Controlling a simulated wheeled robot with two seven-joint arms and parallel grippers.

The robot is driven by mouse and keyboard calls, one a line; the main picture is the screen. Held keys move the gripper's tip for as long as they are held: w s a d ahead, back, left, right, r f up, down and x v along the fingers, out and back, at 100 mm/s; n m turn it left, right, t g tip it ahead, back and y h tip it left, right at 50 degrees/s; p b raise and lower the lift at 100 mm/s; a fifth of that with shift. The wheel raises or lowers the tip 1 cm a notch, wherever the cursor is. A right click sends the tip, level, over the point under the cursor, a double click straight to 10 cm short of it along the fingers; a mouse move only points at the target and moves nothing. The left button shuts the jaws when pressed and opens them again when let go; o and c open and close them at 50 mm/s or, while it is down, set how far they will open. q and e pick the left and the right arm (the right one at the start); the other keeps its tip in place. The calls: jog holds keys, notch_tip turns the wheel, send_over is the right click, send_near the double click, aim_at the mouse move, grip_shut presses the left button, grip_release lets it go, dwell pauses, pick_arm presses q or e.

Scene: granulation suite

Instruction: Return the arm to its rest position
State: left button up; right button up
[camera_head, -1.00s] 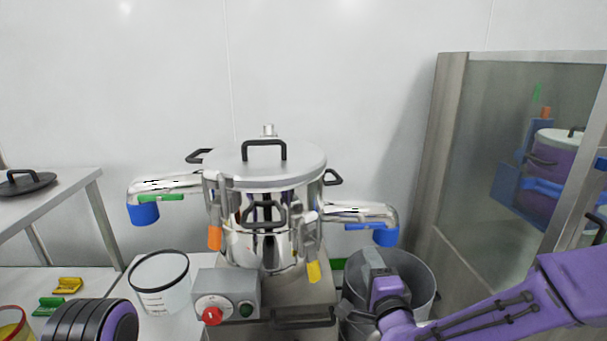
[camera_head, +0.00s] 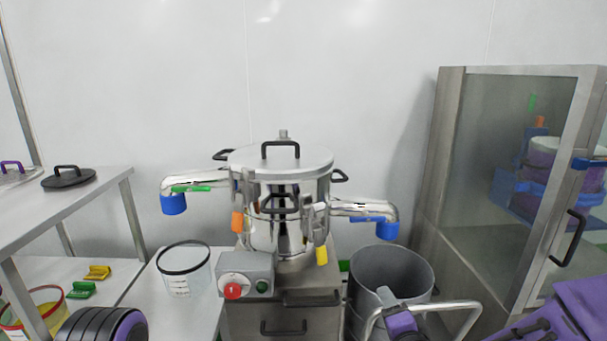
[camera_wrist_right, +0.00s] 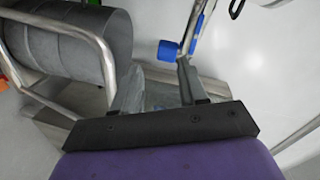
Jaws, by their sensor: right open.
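My right arm (camera_head: 572,318) is purple and comes in at the lower right of the head view. My right gripper (camera_head: 386,297) shows small at the bottom, in front of the grey drum (camera_head: 392,270) in the picture. It also shows in the right wrist view, where the two grey fingers (camera_wrist_right: 158,88) stand apart with nothing held between them. The drum and a bent metal tube handle (camera_wrist_right: 72,38) are to the left of the fingers there. A black and purple part of my left arm (camera_head: 105,328) shows at the lower left. My left gripper is out of view.
The steel lidded vessel (camera_head: 280,162) with two blue-capped side arms stands in the middle on a cabinet (camera_head: 285,322). A clear container (camera_head: 184,272) is to its left. A glass-fronted cabinet (camera_head: 452,165) stands at right. A steel table (camera_head: 100,190) is at left.

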jog(key=s+d+f+n+g+h, duration=0.1)
jog(key=s+d+f+n+g, duration=0.15)
jog(key=f, duration=0.35)
jog(key=s+d+f+n+g, duration=0.1)
jog(key=s+f+g, duration=0.1)
jog(key=s+f, duration=0.35)
jog(key=s+d+f+n+g+h, duration=0.2)
jog(key=s+d+f+g, duration=0.2)
jog(key=s+f, duration=0.75)
jog(key=s+d+f+n+g+h, duration=0.15)
jog(key=s+d+f+g, duration=0.5)
jog(key=s, duration=0.85)
notch_tip(320, 180, up, 14)
jog(key=a+t+p, duration=0.2)
jog(key=p, duration=1.4)
jog(key=shift+w+r, duration=0.15)
jog(key=shift+w, duration=0.2)
jog(key=shift+y, duration=0.25)
